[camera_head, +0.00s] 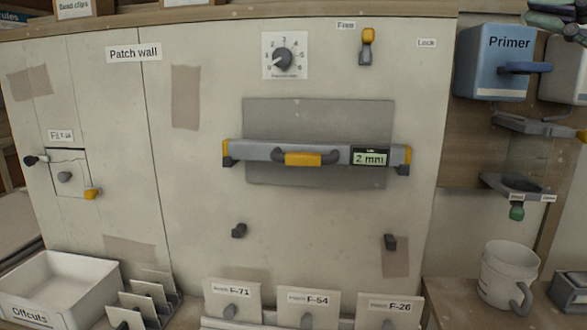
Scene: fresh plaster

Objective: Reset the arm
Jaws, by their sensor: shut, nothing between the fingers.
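A level-like bar (250,152) with yellow ends and a yellow-gripped handle (303,159) lies across that area. Its display (370,157) reads 2 mm. A dial (283,60) is above it. A yellow-tipped lever (367,45) stands between the labels Free and Lock, nearer Free.
An Offcuts tray (95,288) and a card rack (150,300) are at lower left. Labelled plates F-71 (245,298), F-54 (318,300) and F-26 (365,310) stand along the bottom. A Primer container (485,75) and a mug (497,275) are at right.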

